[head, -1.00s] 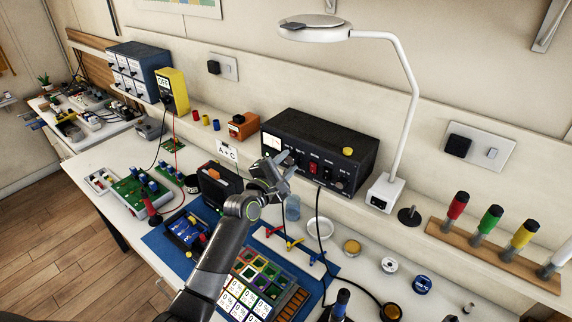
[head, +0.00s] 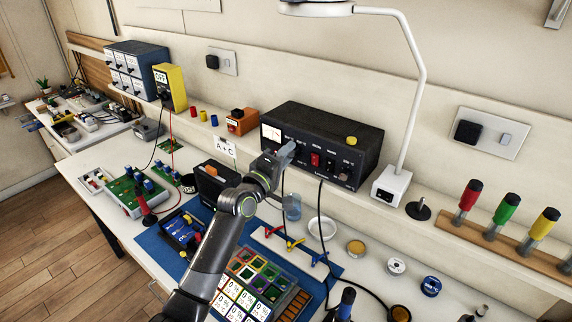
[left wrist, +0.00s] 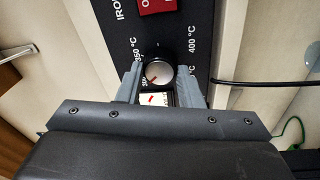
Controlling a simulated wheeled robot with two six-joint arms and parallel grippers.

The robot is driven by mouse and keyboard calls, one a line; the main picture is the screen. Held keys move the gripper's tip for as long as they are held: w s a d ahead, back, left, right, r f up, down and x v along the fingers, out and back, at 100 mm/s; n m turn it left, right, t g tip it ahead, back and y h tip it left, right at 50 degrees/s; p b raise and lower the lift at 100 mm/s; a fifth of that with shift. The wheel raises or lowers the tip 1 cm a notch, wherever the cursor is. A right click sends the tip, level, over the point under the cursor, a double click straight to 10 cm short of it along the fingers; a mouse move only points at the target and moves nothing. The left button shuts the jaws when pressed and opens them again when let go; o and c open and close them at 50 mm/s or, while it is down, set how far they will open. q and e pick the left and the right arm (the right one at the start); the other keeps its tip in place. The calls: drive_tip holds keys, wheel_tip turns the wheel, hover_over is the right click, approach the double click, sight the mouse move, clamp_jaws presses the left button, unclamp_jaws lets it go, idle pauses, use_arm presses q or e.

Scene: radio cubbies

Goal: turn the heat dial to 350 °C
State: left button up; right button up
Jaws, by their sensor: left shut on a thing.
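The heat dial (left wrist: 159,74) is a round silver-faced knob on the black station (head: 358,143). In the left wrist view it sits between the two grey fingers of my left gripper (head: 284,156), which is shut on it. A red pointer mark on its face points to the lower left in that view. The 350 °C label (left wrist: 138,53) is at the dial's upper left and the 400 °C label (left wrist: 193,38) at its upper right. Other scale marks are partly hidden by the fingers. In the head view my gripper hides the dial. My right gripper is not in view.
A red switch (left wrist: 157,6) is beside the dial. A white lamp (head: 413,100) stands at the station's right. A black cable (head: 320,215) hangs in front of the station. A glass jar (head: 292,207) and white dish (head: 322,228) stand below the gripper.

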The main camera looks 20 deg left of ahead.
use_arm(q)
drive_tip(key=m+b, duration=0.4)
drive_tip(key=m+h+b, duration=0.1)
drive_tip(key=m+b, duration=0.2)
drive_tip(key=m, duration=0.2)
drive_tip(key=m+h+b, duration=0.1)
drive_tip(key=m+b, duration=0.3)
drive_tip(key=shift+f+m+g+b, duration=0.25)
drive_tip(key=shift+m+g+b, duration=0.05)
drive_tip(key=shift+m+b, duration=0.1)
drive_tip(key=shift+r+m+b, duration=0.15)
drive_tip(key=shift+m+b, duration=0.55)
drive_tip(key=shift+m, duration=0.4)
drive_tip(key=o, duration=1)
drive_tip(key=shift+r, duration=0.1)
drive_tip(key=shift+h, duration=0.3)
drive_tip(key=v, duration=1.7)
drive_tip(key=shift+s+a+r+b, duration=0.15)
drive_tip(key=shift+s+a+b, duration=0.05)
drive_tip(key=shift+b, duration=0.2)
